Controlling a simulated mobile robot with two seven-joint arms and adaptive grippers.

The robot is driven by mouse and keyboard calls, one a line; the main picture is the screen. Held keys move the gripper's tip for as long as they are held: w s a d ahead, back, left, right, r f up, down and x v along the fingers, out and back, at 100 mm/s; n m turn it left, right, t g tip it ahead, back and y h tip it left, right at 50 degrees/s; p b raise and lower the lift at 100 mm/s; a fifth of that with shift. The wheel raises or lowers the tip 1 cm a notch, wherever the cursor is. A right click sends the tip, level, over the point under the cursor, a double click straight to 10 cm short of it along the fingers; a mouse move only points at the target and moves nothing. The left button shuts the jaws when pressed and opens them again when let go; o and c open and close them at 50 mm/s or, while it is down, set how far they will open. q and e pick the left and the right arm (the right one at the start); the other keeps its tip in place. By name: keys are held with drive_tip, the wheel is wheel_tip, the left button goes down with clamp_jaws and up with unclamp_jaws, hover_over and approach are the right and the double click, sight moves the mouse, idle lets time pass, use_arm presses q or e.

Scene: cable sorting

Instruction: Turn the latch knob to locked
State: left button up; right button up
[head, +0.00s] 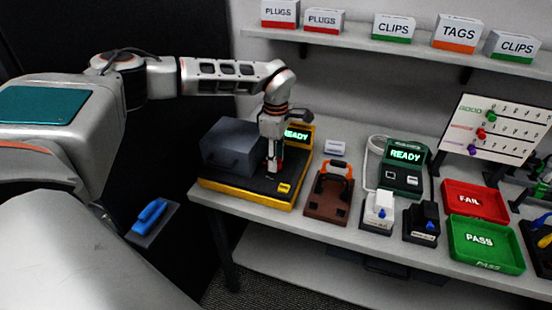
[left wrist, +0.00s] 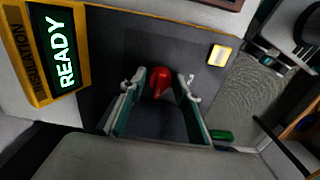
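The red latch knob (left wrist: 160,78) is on the dark top panel of the yellow-edged tester (head: 248,194). In the left wrist view its pointer is directed toward the bottom of the picture. My left gripper (head: 272,166) is low over this panel, pointing down. In the left wrist view its two fingers (left wrist: 163,88) are apart, one on each side of the knob. I cannot tell whether they touch it. In the head view the gripper largely hides the knob. My right gripper is not in view.
A grey lidded box (head: 232,146) stands on the tester beside its lit READY display (head: 297,135). A yellow button (left wrist: 220,55) is near the knob. A brown block with an orange handle (head: 328,196), a green READY device (head: 402,170), and red FAIL (head: 474,202) and green PASS (head: 486,244) trays stand rightward.

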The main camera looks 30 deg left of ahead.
use_arm(q)
wheel_tip(320, 180, up, 12)
idle(0.7)
idle(0.4)
